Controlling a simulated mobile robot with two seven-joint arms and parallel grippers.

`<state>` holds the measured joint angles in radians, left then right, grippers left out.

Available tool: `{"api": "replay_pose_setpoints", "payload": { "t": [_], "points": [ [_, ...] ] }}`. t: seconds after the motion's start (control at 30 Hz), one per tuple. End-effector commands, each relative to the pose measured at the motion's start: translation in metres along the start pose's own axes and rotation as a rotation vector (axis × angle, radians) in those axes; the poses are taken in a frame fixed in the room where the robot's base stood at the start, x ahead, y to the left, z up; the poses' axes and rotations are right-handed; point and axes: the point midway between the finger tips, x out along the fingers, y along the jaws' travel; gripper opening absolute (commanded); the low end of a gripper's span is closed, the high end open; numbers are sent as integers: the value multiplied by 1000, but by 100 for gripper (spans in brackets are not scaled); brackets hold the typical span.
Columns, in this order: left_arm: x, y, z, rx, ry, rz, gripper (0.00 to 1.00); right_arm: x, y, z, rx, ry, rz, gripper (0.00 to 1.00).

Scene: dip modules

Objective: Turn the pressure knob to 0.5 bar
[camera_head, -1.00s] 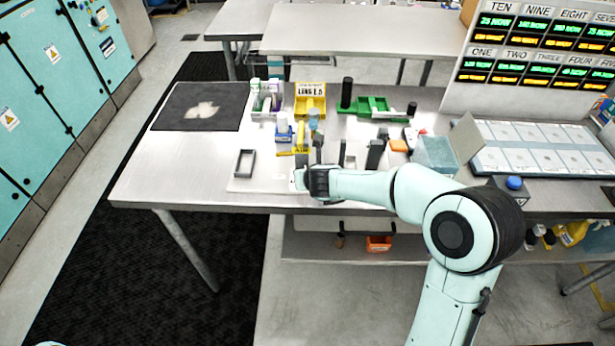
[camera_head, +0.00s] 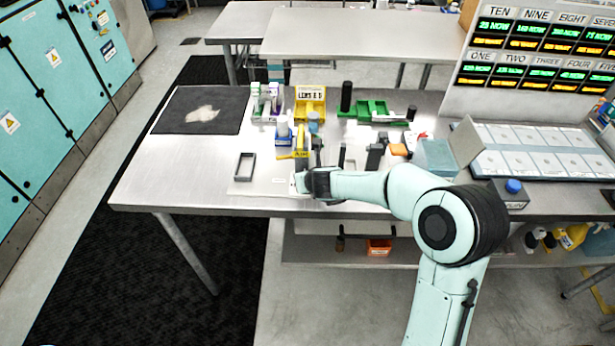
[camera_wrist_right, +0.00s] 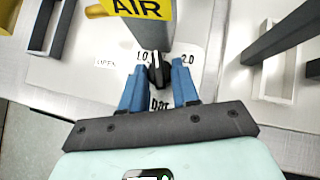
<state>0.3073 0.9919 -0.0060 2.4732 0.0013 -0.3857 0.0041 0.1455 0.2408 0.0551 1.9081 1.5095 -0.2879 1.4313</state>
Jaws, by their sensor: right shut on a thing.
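The pressure knob (camera_wrist_right: 157,70) is small and black with a white pointer line, seen in the right wrist view on a pale panel. The pointer leans toward the top, close to the printed 1.0. The 2.0 mark is to the right and "bar" is printed below; a 0.5 mark cannot be made out. My right gripper (camera_wrist_right: 159,75) is shut on the knob, one blue finger on each side. In the head view my right gripper (camera_head: 304,182) is at the front of the table and hides the knob. My left gripper is in neither view.
A yellow AIR handle (camera_wrist_right: 143,9) on a grey post stands just beyond the knob. Behind are a yellow bin (camera_head: 310,108) and green tray (camera_head: 372,110). The table's left front is clear.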

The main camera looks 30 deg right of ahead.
Motion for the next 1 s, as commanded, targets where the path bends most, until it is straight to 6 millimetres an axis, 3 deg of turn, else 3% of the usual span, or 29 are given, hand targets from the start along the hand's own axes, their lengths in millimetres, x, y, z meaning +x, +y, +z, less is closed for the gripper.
{"api": "replay_pose_setpoints", "payload": {
  "t": [0.3, 0.73, 0.77, 0.8, 1.0],
  "points": [
    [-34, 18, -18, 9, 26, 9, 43, -2, -5, 4, -193, 2, 195, 0],
    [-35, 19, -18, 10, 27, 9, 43, 0, -5, 0, -230, 1, 231, 0],
    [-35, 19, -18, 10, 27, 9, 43, 0, -5, 0, -230, 1, 231, 40],
    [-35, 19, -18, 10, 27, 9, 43, 0, -4, 0, -230, 1, 231, 53],
    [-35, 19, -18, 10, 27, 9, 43, 0, -4, 0, -230, 1, 230, 56]
  ]
}}
